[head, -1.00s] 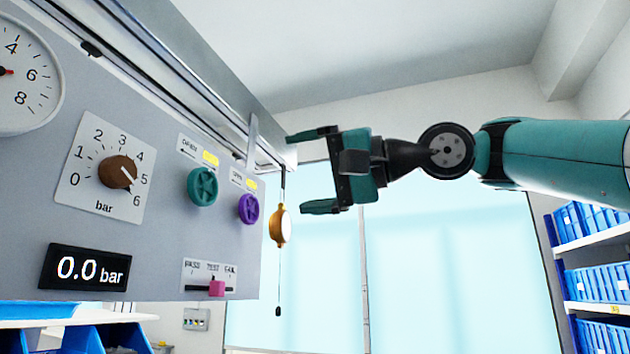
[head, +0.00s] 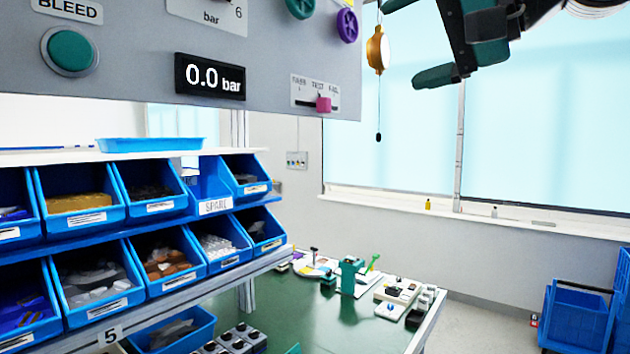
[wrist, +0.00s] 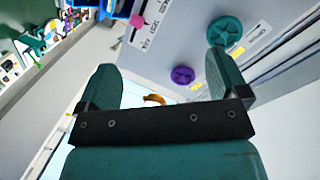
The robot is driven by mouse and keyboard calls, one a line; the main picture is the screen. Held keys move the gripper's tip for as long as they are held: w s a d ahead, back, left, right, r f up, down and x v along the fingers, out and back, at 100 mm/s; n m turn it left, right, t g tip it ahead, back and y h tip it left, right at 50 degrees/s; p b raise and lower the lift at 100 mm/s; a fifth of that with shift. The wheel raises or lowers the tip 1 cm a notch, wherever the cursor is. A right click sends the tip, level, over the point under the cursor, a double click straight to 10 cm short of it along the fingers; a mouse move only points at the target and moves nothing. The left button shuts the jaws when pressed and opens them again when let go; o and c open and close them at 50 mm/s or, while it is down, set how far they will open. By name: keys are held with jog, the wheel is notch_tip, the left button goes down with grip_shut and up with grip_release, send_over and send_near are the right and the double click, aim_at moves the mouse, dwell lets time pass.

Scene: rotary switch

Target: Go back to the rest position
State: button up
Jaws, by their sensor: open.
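My gripper (head: 428,42) is at the upper right of the head view, right of the grey panel (head: 120,30) and clear of it. Its teal fingers are spread with nothing between them. They also show apart in the wrist view (wrist: 161,68). Only the lower edge of the rotary switch's scale plate (head: 205,17) shows, with "bar" and "6"; its knob is outside the head view. The display (head: 210,77) reads 0.0 bar.
A teal handwheel (wrist: 226,31), a purple handwheel (wrist: 183,75) and a pink slider (head: 323,104) are on the panel. A gold pendant (head: 376,50) hangs between panel and gripper. Blue bins (head: 80,205) and a green bench (head: 330,315) stand below.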

jog(key=s+a+f+n+g+h+b, duration=0.1)
jog(key=s+f+n+g+h, duration=0.15)
jog(key=f, duration=1.15)
jog(key=s+a+f+n+g+h+b, duration=0.1)
jog(key=s+f+g+h+b, duration=0.2)
jog(key=f, duration=1.1)
jog(key=s+d+f+n+g+h, duration=0.1)
jog(key=s+d+f+n+g, duration=0.1)
jog(key=s+f, duration=0.5)
jog(key=s+d+f+n+g+h, duration=0.1)
jog(key=s+d+f+n+g, duration=0.1)
jog(key=s+f, duration=0.4)
notch_tip(320, 180, down, 2)
jog(key=shift+s+f+g, duration=0.15)
jog(key=shift+s+g, duration=0.2)
jog(key=shift+s, duration=0.05)
jog(key=shift+h, duration=0.25)
jog(key=shift+c, duration=0.3)
